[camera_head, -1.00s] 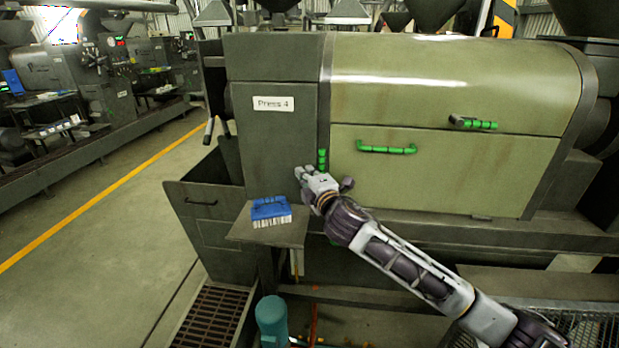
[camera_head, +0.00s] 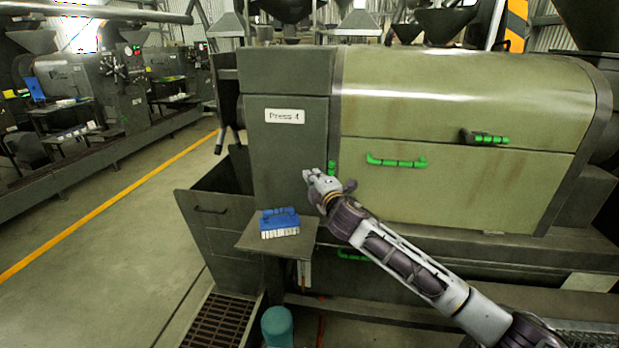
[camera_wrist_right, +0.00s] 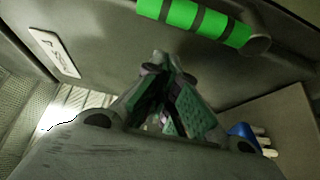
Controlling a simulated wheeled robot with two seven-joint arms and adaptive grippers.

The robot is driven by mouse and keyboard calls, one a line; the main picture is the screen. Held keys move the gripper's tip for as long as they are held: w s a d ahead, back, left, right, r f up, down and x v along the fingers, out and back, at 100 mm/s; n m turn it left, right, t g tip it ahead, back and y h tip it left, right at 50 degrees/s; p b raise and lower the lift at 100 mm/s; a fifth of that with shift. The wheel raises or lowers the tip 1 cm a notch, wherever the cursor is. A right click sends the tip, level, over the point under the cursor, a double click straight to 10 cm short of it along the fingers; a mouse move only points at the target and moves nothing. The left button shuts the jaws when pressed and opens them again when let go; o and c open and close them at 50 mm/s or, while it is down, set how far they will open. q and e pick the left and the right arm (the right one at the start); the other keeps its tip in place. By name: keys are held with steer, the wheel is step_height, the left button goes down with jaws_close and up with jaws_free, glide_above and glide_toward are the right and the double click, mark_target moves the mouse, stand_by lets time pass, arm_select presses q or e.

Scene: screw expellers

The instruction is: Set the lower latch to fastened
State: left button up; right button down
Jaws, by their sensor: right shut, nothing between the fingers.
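The press's green panel carries a horizontal green bar handle (camera_head: 397,162) and, to its upper right, a green-gripped latch handle (camera_head: 485,138). Another green grip (camera_head: 331,168) stands upright at the panel's left edge, its lower part hidden by my right gripper. I cannot tell for certain which one is the lower latch. My right gripper (camera_head: 311,176) is shut and empty, just left of this upright grip. In the right wrist view, a green grip with dark bands (camera_wrist_right: 200,20) lies beyond the closed fingertips (camera_wrist_right: 172,58); contact is not clear. My left gripper is out of view.
An open dark bin (camera_head: 205,215) stands to the left. Another green handle (camera_head: 352,254) shows below the press body. The floor at left is clear.

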steer(key=shift+s+d, duration=0.1)
steer(key=shift+d, duration=1.15)
steer(key=shift+d, duration=0.15)
